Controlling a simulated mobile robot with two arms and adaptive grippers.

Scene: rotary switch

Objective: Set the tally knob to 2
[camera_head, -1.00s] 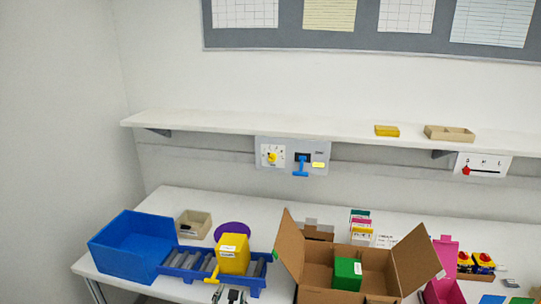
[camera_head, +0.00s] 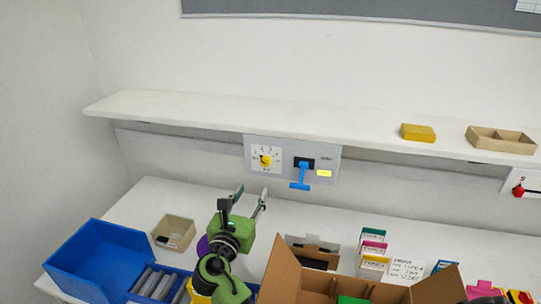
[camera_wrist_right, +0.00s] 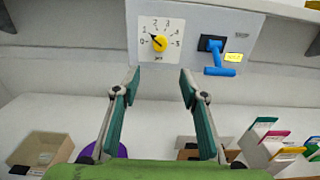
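The yellow tally knob (camera_head: 265,160) sits on a white numbered dial plate (camera_head: 256,152) on the grey wall panel under the shelf. In the right wrist view the knob (camera_wrist_right: 159,43) has a dark pointer line aimed up and left, near the 1 mark. My right gripper (camera_head: 251,192) is open and empty, below and in front of the panel. In the right wrist view its fingertips (camera_wrist_right: 160,78) point at the panel, with the knob seen beyond the gap between them, apart from both. My left gripper is not in view.
A blue T-shaped handle (camera_head: 300,176) juts from the same panel, right of the knob, beside a yellow label (camera_head: 324,173). The white shelf (camera_head: 300,123) overhangs the panel. A blue bin (camera_head: 95,260), beige tray (camera_head: 174,232) and open cardboard box (camera_head: 284,272) stand below.

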